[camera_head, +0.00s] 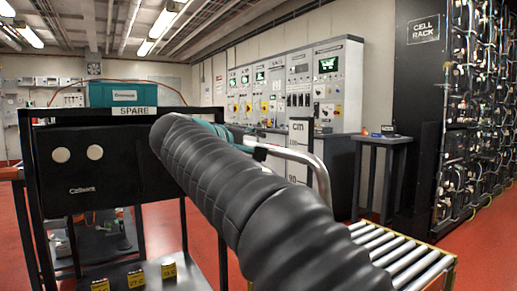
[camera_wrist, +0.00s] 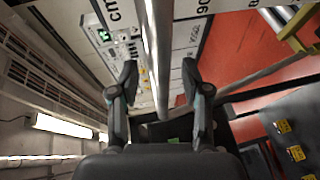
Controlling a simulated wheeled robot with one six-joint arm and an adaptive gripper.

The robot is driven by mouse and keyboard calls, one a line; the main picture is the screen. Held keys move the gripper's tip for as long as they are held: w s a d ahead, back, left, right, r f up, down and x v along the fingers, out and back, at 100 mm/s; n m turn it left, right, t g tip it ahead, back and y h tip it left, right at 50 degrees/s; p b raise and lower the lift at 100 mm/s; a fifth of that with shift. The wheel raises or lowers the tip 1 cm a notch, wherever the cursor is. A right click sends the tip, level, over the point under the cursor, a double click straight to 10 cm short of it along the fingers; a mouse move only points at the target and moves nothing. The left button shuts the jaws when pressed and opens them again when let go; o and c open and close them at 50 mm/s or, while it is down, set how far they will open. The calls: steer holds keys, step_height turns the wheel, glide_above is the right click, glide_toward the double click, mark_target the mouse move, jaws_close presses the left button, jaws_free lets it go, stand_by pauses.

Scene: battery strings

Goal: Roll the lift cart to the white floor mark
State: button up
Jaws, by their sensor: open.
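The lift cart shows in the head view with its roller top (camera_head: 395,257), a bent chrome handle (camera_head: 318,170) and a white scale plate marked "cm" (camera_head: 299,135). My gripper (camera_wrist: 158,75) is open in the wrist view, one finger on each side of a chrome bar (camera_wrist: 157,50) that looks like the cart's handle. The fingers appear apart from the bar, and I cannot tell how deep it sits between them. In the head view my arm hides most of the gripper and part of the cart. The white floor mark is not visible in either view.
A black rack labelled SPARE (camera_head: 134,111) stands close on the left with a teal box (camera_head: 122,93) on top. The tall cell rack (camera_head: 418,100) and a small dark table (camera_head: 384,139) stand at right. Red floor (camera_head: 485,240) is open at the lower right.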

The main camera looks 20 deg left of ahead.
steer(key=shift+x, duration=0.8)
steer(key=shift+c, duration=0.2)
jaws_close()
